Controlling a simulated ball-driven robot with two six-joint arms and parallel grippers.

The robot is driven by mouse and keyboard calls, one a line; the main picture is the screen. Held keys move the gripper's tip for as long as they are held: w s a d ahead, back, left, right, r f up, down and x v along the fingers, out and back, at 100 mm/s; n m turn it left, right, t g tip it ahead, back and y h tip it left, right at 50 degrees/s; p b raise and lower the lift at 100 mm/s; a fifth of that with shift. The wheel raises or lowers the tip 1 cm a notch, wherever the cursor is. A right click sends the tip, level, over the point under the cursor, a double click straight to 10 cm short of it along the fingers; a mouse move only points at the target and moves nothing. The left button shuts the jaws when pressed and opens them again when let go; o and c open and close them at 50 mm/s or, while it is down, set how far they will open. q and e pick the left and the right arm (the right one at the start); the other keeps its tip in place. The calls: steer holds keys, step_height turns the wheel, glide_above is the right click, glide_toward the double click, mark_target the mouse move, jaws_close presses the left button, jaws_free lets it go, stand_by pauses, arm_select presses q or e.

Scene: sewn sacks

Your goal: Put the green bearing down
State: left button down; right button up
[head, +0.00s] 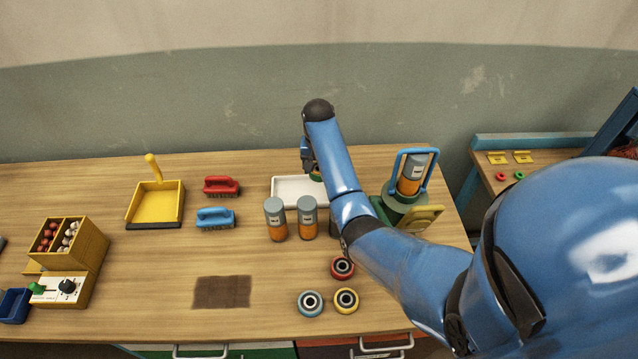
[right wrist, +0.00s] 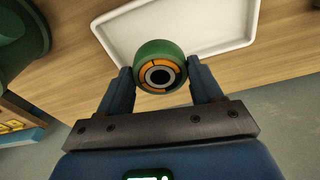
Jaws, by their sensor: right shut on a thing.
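My right gripper (right wrist: 160,86) is shut on the green bearing (right wrist: 158,47), which has an orange ring and a dark centre. In the right wrist view the bearing sits between the two fingertips, over the near edge of a white tray (right wrist: 230,42). I cannot tell whether it touches the tray. In the head view my right arm reaches across to the white tray (head: 287,185) at the back of the table, and the green bearing (head: 316,177) shows only in part beneath the gripper. My left gripper is in neither view.
Two grey-and-orange canisters (head: 275,218) stand just in front of the tray. A green stand with a blue handle (head: 412,175) is to its right. Red, blue and yellow bearings (head: 346,300) lie nearer the front. Brushes (head: 216,217) and a yellow dustpan (head: 156,202) are at left.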

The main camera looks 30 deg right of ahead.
mark_target(319, 176)
step_height(319, 176, down, 4)
steer(key=shift+r, duration=0.2)
steer(key=shift+f, duration=0.45)
steer(key=shift+f+p, duration=0.35)
steer(key=shift+f, duration=1.35)
steer(key=shift+f, duration=0.2)
steer(key=o, duration=1.4)
steer(key=shift+o, duration=0.2)
steer(key=shift+r, duration=0.15)
